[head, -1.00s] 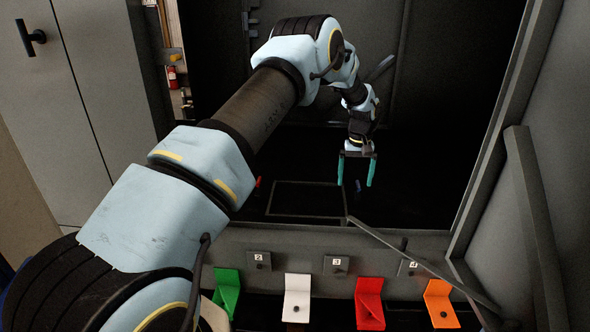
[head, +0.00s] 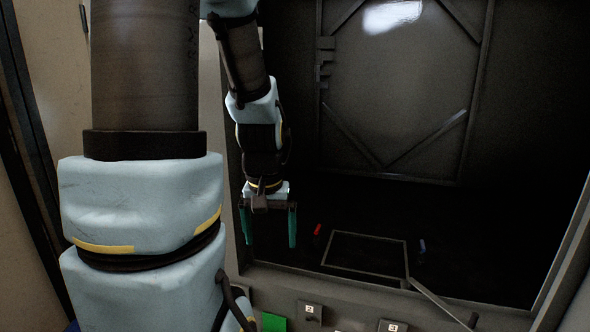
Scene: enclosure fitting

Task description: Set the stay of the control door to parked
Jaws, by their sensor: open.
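A thin grey bar (head: 440,302), which looks like the door's stay, slants from the enclosure's front lip near the rectangular outline down to the lower right. Its lower right end is near the picture's bottom edge, and I cannot tell what it rests on. The control door itself cannot be clearly made out in the head view. My gripper (head: 268,227) points down with its two teal fingers apart and nothing between them. It is at the enclosure's left side, well left of the bar and apart from it.
The dark enclosure (head: 500,235) has a braced back panel (head: 400,90). A rectangular outline (head: 365,253) lies low inside, between a small red piece (head: 317,230) and a small blue piece (head: 422,246). Numbered plates 2 (head: 310,313) and 3 (head: 392,326) and a green flap (head: 273,322) are below.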

